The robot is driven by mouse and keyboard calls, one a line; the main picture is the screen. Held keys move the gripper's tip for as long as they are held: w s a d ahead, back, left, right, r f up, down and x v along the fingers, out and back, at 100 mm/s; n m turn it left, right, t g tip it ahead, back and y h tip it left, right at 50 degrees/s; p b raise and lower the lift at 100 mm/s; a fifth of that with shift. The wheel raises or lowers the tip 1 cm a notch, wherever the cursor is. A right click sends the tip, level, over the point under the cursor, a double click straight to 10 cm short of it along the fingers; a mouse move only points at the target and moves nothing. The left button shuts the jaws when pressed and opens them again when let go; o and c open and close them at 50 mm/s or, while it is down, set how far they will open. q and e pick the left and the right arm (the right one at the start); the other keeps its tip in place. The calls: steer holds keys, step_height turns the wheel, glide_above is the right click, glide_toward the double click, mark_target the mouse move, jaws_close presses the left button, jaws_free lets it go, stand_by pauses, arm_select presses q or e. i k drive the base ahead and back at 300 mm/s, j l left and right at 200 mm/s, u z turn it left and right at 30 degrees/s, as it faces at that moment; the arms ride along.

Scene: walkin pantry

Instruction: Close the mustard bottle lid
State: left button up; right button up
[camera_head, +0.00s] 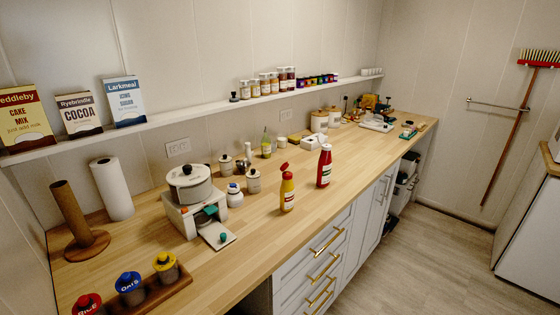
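The mustard bottle (287,193) stands upright on the wooden counter, near its front edge. It is yellow with a red cap and a red label. Its red lid (284,168) is tipped up above the top of the bottle, so it looks open. A red ketchup bottle (324,168) with a white cap stands to its right and slightly behind. Neither of my grippers shows in the head view.
Behind the mustard bottle stand small jars (253,182) and a green-labelled bottle (266,145). A pot (190,184) on a white stand is to the left. The counter (300,229) around the mustard bottle is clear. Gold-handled drawers (322,262) face the floor.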

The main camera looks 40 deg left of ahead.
mark_target(285, 166)
steer(key=i+l+u, duration=0.15)
steer(key=i+u, duration=0.2)
steer(key=i+l+u, duration=0.5)
steer(key=u, duration=0.2)
steer(key=i+l+u, duration=0.2)
steer(key=l+u, duration=0.15)
steer(key=i+l+u, duration=0.1)
steer(key=l+u, duration=0.25)
steer(key=l, duration=0.15)
steer(key=i+l+u, duration=0.1)
steer(key=l+u, duration=0.65)
steer(key=l, duration=0.2)
steer(key=l+u, duration=0.35)
steer(key=k+l, duration=0.05)
steer(key=l, duration=0.05)
